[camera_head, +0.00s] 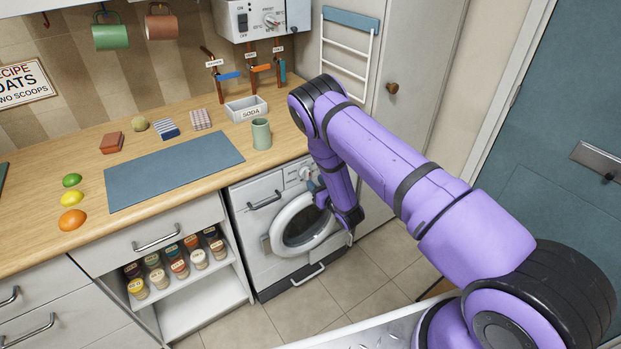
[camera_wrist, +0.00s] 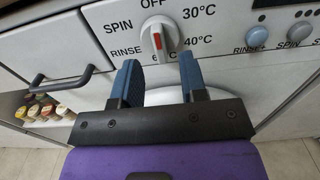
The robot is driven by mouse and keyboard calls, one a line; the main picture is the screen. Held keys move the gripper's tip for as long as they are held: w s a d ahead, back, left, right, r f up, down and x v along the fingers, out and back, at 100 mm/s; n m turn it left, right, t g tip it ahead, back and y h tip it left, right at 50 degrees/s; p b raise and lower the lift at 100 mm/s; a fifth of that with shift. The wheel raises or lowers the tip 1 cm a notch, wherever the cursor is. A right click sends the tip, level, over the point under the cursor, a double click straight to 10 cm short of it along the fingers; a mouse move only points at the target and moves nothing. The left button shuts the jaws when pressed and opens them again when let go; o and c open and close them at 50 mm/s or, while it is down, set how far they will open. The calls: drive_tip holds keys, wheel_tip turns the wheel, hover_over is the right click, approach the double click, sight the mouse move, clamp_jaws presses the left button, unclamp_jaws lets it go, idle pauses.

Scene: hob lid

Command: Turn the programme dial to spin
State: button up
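The programme dial (camera_wrist: 157,38) is a white knob with a red mark, on the washing machine's white panel. Its red mark stands nearly upright in the wrist view; I cannot tell surely which label it points to. OFF is above it, SPIN upper left, RINSE lower left, 30°C and 40°C on the right; a label below is partly hidden. My gripper (camera_wrist: 158,62) is open and empty, its blue fingers left and right of the dial's lower part, with gaps on both sides. In the head view my arm reaches down to the washing machine (camera_head: 249,226) and partly hides the panel.
The round washer door (camera_head: 277,235) is below the panel. A drawer handle (camera_wrist: 62,80) sticks out left of the dial, and buttons (camera_wrist: 257,38) lie to the right. The worktop (camera_head: 259,171) with a green cup (camera_head: 261,134) is above. A boiler (camera_head: 257,19) hangs on the wall.

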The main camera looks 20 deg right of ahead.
sight(309, 176)
drive_tip(key=shift+x, duration=1.9)
drive_tip(key=shift+c, duration=0.2)
clamp_jaws()
